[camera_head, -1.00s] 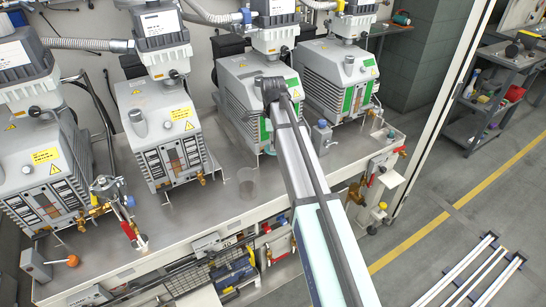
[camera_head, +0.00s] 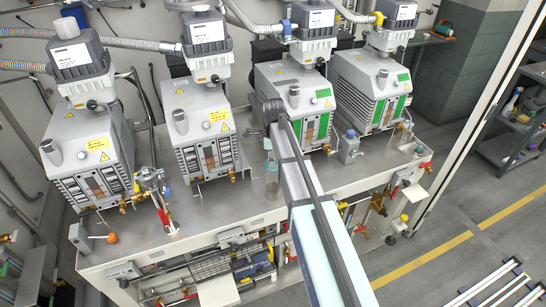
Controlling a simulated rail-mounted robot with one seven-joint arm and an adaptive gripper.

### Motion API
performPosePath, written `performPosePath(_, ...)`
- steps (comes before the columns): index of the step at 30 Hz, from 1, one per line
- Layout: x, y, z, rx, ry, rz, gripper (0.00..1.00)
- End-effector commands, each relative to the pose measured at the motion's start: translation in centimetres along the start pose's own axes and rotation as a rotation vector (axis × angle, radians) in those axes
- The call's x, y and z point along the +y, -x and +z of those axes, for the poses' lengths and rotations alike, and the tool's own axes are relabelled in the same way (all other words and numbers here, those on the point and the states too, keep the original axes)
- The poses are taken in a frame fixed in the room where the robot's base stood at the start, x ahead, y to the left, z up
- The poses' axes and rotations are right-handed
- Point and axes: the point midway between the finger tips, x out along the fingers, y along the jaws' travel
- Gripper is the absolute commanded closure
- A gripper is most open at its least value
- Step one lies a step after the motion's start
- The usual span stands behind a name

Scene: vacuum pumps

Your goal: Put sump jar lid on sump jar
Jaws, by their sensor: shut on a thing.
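The sump jar (camera_head: 272,187), a clear, faint vessel, stands on the grey bench in front of the pumps, just left of my arm. My gripper (camera_head: 268,142) hangs from the wrist just above the jar and is mostly hidden behind my own arm. It is shut on a small teal piece, which looks like the sump jar lid (camera_head: 268,144). The lid is small and partly covered. It appears above the jar, but I cannot tell whether they touch.
Several grey vacuum pumps (camera_head: 205,130) line the back of the bench (camera_head: 225,205). A valve assembly with a red handle (camera_head: 160,195) stands at the left. A small grey-blue fitting (camera_head: 349,147) stands right of my arm. The front strip of bench left of the jar is mostly clear.

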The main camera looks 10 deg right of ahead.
Motion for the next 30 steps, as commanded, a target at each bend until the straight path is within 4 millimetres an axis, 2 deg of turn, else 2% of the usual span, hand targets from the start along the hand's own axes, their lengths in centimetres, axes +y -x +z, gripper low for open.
performPosePath(12, 0.1, 0.2, 0.0, 0.0, 0.001, 0.001, 1.0)
performPosePath(30, 0.1, -4.1, 0.0, 0.0, 0.001, 0.001, 1.0)
